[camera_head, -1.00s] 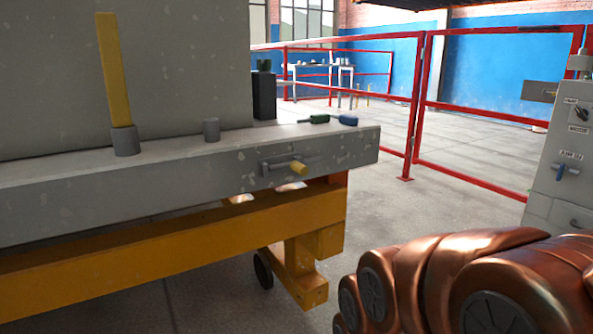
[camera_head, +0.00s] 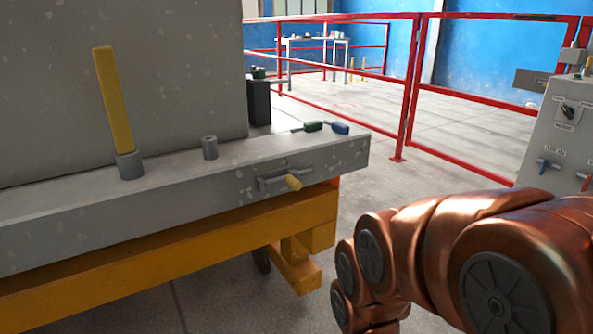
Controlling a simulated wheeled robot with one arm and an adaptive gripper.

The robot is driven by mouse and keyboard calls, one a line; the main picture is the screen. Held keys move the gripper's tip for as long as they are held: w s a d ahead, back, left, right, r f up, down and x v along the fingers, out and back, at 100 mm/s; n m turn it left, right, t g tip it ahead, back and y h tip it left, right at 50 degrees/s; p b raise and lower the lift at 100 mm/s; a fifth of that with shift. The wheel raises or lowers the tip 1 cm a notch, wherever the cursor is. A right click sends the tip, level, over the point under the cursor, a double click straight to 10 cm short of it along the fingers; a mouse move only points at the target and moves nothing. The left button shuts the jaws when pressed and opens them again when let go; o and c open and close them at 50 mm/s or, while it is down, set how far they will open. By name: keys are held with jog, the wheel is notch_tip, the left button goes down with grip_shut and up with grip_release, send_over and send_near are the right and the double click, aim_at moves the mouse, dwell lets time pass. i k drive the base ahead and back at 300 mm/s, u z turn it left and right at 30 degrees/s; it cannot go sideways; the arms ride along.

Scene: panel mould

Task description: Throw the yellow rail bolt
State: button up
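The yellow rail bolt (camera_head: 293,183) is a short yellow knob on a grey slide fitting (camera_head: 271,181). It sits on the front face of the grey rail (camera_head: 205,196), near its right end. The knob sticks out toward me and points down to the right. My copper-coloured arm reaches in from the lower right, apart from the bolt. My gripper is not in view.
A tall yellow bar (camera_head: 113,100) stands in a grey socket on the rail, beside a short grey post (camera_head: 209,148). Green (camera_head: 313,126) and blue (camera_head: 339,128) handled tools lie at the rail's end. A control cabinet (camera_head: 560,135) stands right. Red railings (camera_head: 412,90) lie behind.

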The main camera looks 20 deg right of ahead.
aim_at(296, 185)
jog(key=z, duration=0.5)
jog(key=k, duration=0.45)
jog(key=u, duration=1.65)
